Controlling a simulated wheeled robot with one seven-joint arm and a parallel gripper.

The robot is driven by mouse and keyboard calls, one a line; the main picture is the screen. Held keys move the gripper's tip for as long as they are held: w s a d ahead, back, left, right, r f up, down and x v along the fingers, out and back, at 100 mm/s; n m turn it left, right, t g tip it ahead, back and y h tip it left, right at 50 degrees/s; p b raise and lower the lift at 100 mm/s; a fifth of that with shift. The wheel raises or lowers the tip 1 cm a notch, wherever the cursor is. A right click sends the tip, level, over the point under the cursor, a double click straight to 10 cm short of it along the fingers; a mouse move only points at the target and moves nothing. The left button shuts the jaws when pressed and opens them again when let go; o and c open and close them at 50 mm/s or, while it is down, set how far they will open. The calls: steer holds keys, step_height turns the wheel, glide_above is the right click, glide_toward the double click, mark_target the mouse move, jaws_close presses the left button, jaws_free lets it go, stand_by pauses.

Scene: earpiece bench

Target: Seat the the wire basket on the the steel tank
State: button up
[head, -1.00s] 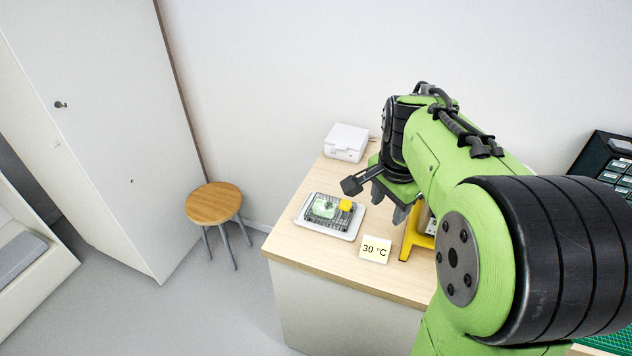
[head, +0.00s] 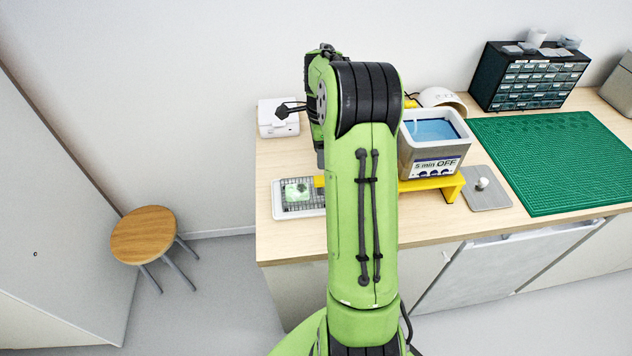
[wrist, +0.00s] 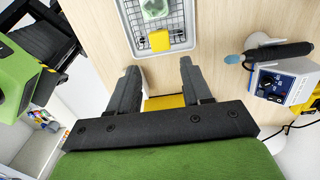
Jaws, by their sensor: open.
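The wire basket (head: 293,206) is a dark mesh with a pale green piece in it and a yellow grip (wrist: 160,41). It lies in a white tray (head: 278,213) at the bench's left end; my arm hides the right side in the head view. The basket also shows at the top of the wrist view (wrist: 173,18). The steel tank (head: 407,157), holding blue liquid and labelled "5 min OFF", stands on a yellow stand (head: 448,184) right of my arm. My gripper (wrist: 158,76) is open and empty, its fingers pointing toward the yellow grip, apart from it in the picture.
A grey lid with a knob (head: 487,196) lies right of the stand. A green mat (head: 560,160) and a drawer cabinet (head: 530,78) are farther right. A white box (head: 275,120) stands behind the tray. A wooden stool (head: 143,235) is on the floor at left.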

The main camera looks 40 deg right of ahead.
mark_target(319, 179)
steer(key=f+b, duration=0.3)
steer(key=f, duration=0.1)
steer(key=f+b, duration=0.3)
steer(key=f, duration=0.2)
steer(key=shift+w+a, duration=0.2)
steer(key=shift+r, duration=0.1)
steer(key=shift+c, duration=0.4)
